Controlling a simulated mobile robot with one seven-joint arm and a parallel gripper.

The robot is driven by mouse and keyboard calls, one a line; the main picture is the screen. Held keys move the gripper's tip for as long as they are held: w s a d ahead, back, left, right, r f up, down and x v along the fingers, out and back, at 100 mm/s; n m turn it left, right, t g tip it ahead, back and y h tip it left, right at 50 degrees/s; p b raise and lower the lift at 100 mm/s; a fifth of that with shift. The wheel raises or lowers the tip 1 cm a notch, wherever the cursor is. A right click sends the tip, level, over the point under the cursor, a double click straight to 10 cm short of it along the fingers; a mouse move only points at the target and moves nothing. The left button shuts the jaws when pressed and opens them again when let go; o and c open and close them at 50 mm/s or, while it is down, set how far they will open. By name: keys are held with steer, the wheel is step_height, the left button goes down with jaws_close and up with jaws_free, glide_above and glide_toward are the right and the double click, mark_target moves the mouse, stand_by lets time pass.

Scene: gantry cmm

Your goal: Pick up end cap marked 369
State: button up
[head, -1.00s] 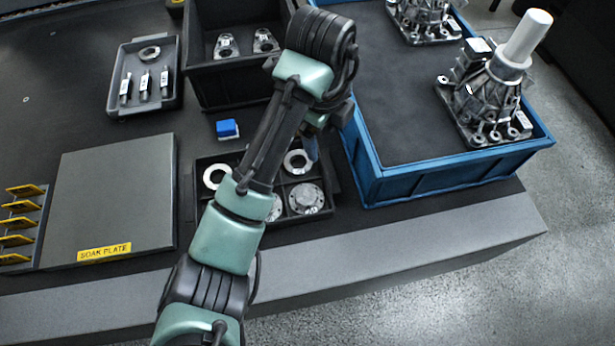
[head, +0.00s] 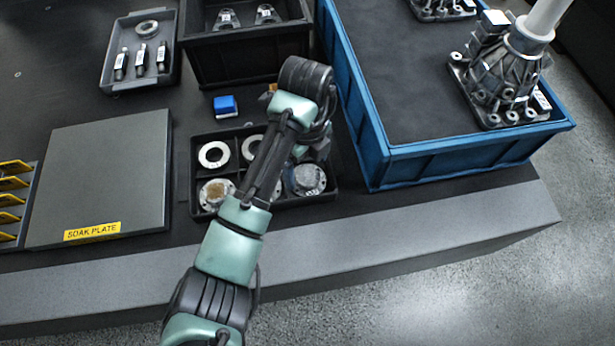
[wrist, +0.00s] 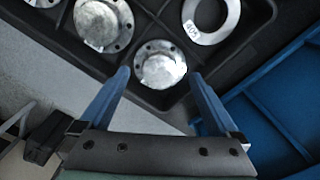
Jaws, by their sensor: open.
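Round metal end caps with bolt-holed flanges lie in the front row of a divided black tray. In the head view the right one (head: 308,179) is in the front right compartment, and a brownish-faced one (head: 215,191) is at front left. My gripper (wrist: 160,75) is open; its blue fingers straddle the near side of an end cap (wrist: 160,64) in the wrist view, with nothing gripped. Another end cap (wrist: 102,22) lies to its upper left. No 369 marking is readable on any cap. My arm hides part of the tray in the head view.
Flat rings (head: 213,154) lie in the tray's back row; one ring (wrist: 211,18) bears a label that seems to read 405. A blue crate (head: 420,168) with metal housings stands close on the right. A blue block (head: 225,105) sits behind the tray, the soak plate (head: 105,175) left.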

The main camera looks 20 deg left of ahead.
step_height(320, 180, down, 2)
steer(key=shift+f, duration=0.15)
jaws_close()
stand_by(0.5)
